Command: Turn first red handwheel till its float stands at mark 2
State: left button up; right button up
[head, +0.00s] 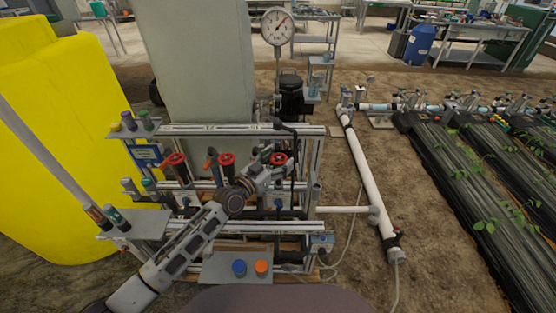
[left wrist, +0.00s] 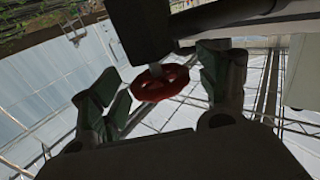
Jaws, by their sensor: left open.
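Three red handwheels stand in a row on the skid in the head view: a left one (head: 173,159), a middle one (head: 226,159) and a right one (head: 278,158). My left gripper (head: 270,174) is at the right handwheel, just in front of and below it. In the left wrist view a red handwheel (left wrist: 162,84) shows between the spread fingers of my left gripper (left wrist: 165,88); contact cannot be told. The float and its marks cannot be made out. My right gripper is not in view.
The aluminium skid frame (head: 300,131) surrounds the wheels, with dark hoses close on the right. A plate with a blue cap (head: 239,267) and an orange cap (head: 261,267) sits in front. A yellow tank (head: 50,130) stands left, and a white pipe (head: 368,185) runs right.

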pick_arm(q)
jog(key=shift+w+d, duration=0.1)
jog(key=shift+c, duration=0.6)
jog(key=c, duration=0.9)
jog(key=shift+r, duration=0.1)
jog(key=shift+p, duration=0.65)
jog(key=shift+r+n+t+y+p, duration=0.1)
jog(key=shift+n+t+y+p, duration=0.35)
jog(key=shift+p, duration=0.65)
jog(key=shift+y+p, duration=0.35)
jog(key=shift+p, duration=0.3)
jog(key=shift+n+p, duration=0.25)
jog(key=shift+p, duration=0.15)
jog(key=shift+n+t+y+p, duration=0.3)
jog(key=shift+t+y+p, duration=0.2)
jog(key=shift+p, duration=0.3)
jog(key=o, duration=0.9)
jog(key=shift+o, duration=0.6)
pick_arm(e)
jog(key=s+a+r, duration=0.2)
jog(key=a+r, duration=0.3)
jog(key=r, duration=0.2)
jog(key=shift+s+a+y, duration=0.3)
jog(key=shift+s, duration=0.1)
